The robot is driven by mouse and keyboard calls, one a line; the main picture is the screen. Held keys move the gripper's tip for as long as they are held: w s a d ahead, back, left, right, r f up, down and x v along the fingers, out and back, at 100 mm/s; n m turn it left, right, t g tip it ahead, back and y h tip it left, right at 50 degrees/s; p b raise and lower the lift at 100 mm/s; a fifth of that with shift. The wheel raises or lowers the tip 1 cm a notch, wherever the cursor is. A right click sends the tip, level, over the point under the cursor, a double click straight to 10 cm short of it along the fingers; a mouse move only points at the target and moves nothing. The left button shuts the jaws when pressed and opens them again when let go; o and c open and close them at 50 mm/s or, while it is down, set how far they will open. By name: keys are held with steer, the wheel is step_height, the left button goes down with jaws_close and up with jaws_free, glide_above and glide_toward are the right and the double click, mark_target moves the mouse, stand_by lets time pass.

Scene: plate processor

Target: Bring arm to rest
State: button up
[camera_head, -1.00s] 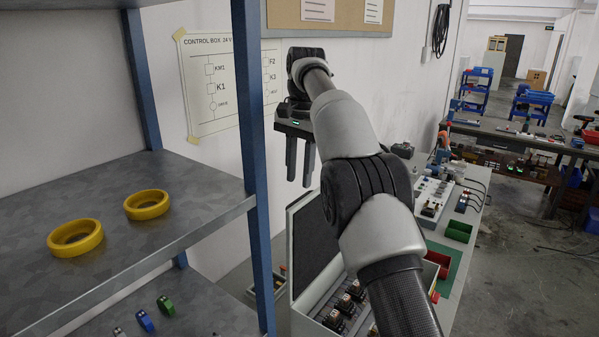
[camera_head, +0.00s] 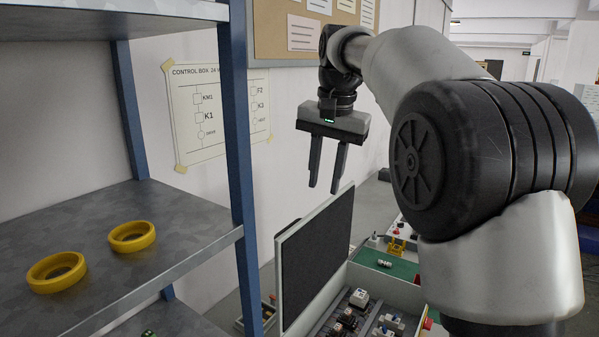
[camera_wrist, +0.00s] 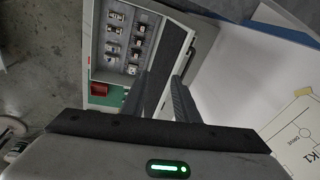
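My gripper (camera_head: 325,190) hangs in the air with its two fingers pointing down, in front of the wall and right of the shelf's blue post. The fingers are apart with nothing between them. In the wrist view, the fingertips (camera_wrist: 168,75) show apart and empty too, above the open control box (camera_wrist: 128,45). In the head view, the control box (camera_head: 322,255) stands below my gripper with its dark lid raised. Small components sit inside it. My arm is bent and fills the right of the head view.
A metal shelf (camera_head: 190,215) with blue posts stands at left, bearing two yellow rings (camera_head: 57,271) and (camera_head: 132,236). A wiring diagram (camera_head: 215,115) and a pin board (camera_head: 290,55) are on the wall. A green mat (camera_head: 390,262) lies beyond the box.

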steer(key=s+d+n+t, duration=0.1)
steer(key=s+d, duration=0.3)
steer(key=s, duration=0.6)
steer(key=s+d+f+n+t, duration=0.1)
steer(key=s+d+f+n, duration=0.1)
steer(key=s+f, duration=0.4)
steer(key=s+d+f+n+t+h, duration=0.1)
steer(key=s+d+f, duration=0.2)
steer(key=s, duration=1)
step_height(320, 180, down, 3)
steer(key=shift+s+r+n, duration=0.1)
steer(key=shift+s+n, duration=0.05)
steer(key=shift+n, duration=0.25)
